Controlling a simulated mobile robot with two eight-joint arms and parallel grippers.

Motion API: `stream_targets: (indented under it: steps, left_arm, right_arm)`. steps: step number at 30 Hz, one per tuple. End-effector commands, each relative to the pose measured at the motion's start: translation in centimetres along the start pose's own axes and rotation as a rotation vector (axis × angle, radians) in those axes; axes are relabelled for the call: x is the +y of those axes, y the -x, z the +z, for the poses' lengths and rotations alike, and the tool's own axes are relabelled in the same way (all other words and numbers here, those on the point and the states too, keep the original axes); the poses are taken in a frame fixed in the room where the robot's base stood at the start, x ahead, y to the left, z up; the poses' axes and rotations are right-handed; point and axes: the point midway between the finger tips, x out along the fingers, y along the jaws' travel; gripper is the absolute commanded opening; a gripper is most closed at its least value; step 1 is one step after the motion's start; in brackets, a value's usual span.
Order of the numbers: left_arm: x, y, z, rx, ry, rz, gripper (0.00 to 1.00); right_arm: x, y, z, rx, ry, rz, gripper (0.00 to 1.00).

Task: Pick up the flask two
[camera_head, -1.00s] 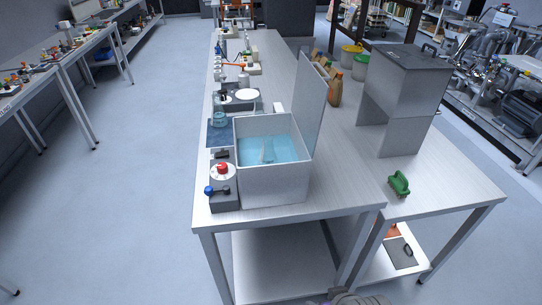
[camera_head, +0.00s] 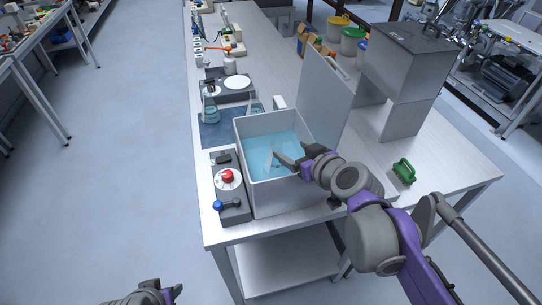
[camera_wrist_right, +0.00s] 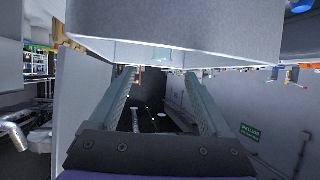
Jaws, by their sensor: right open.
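The white water bath (camera_head: 280,205) holds light blue water. A pale, clear shape like a flask (camera_head: 269,160) stands in it, partly hidden by my gripper. A clear conical flask with bluish liquid (camera_head: 211,113) stands on the dark blue mat, and another clear flask (camera_head: 256,106) shows behind the bath. I cannot tell which one is flask two. My right gripper (camera_head: 280,157) is over the bath, close to the pale shape, open with nothing held. Its spread fingers also show in the right wrist view (camera_wrist_right: 160,77). My left gripper (camera_head: 160,292) is at the bottom left, its fingers unclear.
The bath's lid (camera_head: 326,100) stands raised along its right side. A control box with a red knob (camera_head: 228,178) sits left of the bath. A green-handled object (camera_head: 404,171) and a grey hood (camera_head: 405,75) stand on the right. Free tabletop lies between lid and hood.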

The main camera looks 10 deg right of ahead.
Motion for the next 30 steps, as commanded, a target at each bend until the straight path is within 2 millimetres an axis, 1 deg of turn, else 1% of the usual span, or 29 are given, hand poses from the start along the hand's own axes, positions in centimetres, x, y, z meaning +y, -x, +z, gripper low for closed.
stream_targets:
  steps: [3,6,9,14,22,26,30]
  left_arm:
    - [0.0,-0.4,0.4,-0.003,0.0,0.0,0.5]
    - [0.0,-0.6,0.6,-0.005,0.0,0.0,0.5]
    - [0.0,-0.7,0.7,-0.005,0.0,0.0,0.5]
    - [0.0,-0.8,0.8,-0.006,0.0,0.0,0.5]
    - [0.0,-1.1,1.0,-0.008,0.0,0.0,0.5]
    - [0.0,-1.1,1.1,-0.008,0.0,0.0,0.5]
    - [0.0,-1.1,1.1,-0.008,0.0,0.0,0.5]
  right_arm:
    - [-0.1,-1.9,0.2,-0.001,0.001,-0.003,0.81]
    - [-0.1,-3.4,0.2,-0.002,0.001,-0.003,0.81]
    - [-0.1,-4.4,0.1,-0.001,0.0,-0.002,0.81]
    - [-0.1,-5.3,0.2,-0.001,0.0,-0.001,0.81]
    - [-0.4,-9.0,0.1,-0.001,0.0,-0.002,0.81]
    - [-0.4,-9.9,0.1,-0.001,0.0,-0.002,0.81]
    - [-0.4,-10.1,0.1,-0.001,-0.001,-0.001,0.81]
